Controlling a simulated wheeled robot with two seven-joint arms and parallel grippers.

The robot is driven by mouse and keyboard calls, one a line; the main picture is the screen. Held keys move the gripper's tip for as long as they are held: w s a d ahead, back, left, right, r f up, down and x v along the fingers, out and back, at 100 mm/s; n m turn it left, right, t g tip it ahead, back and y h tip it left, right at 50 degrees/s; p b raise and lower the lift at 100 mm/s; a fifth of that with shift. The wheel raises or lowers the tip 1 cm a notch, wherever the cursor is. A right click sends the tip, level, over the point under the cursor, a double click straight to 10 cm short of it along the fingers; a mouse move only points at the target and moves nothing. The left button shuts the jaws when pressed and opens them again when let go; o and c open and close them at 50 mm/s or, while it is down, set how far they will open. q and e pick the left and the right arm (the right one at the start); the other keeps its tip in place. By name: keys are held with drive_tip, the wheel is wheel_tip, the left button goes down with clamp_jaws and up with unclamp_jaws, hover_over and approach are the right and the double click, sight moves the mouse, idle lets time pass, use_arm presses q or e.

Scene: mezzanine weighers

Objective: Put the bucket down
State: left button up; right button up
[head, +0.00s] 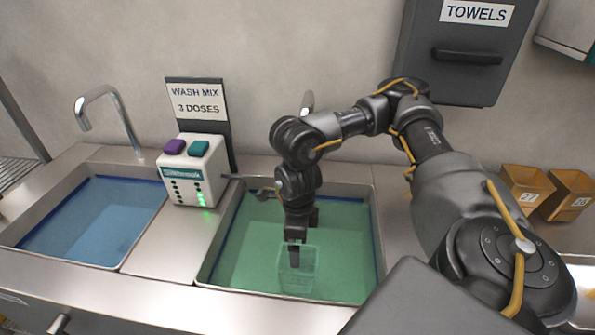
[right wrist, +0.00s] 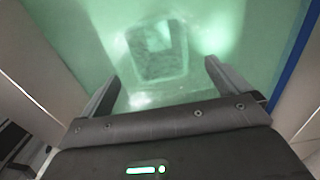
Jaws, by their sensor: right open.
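The bucket (head: 308,272) is a clear, see-through container in the right sink basin, in the green liquid. In the right wrist view the bucket (right wrist: 158,52) shows beyond the fingers, blurred by the liquid and glare. Whether a finger touches the bucket's rim, I cannot tell. My left gripper is not in view.
The right basin (head: 372,215) has steel walls around the green liquid. A left basin (head: 95,218) holds blue liquid. A white dispenser (head: 192,172) with purple and teal buttons stands between them. A towel box (head: 450,55) hangs above; brown bins (head: 528,187) stand right.

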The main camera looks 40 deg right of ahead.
drive_tip(key=shift+r, duration=1.25)
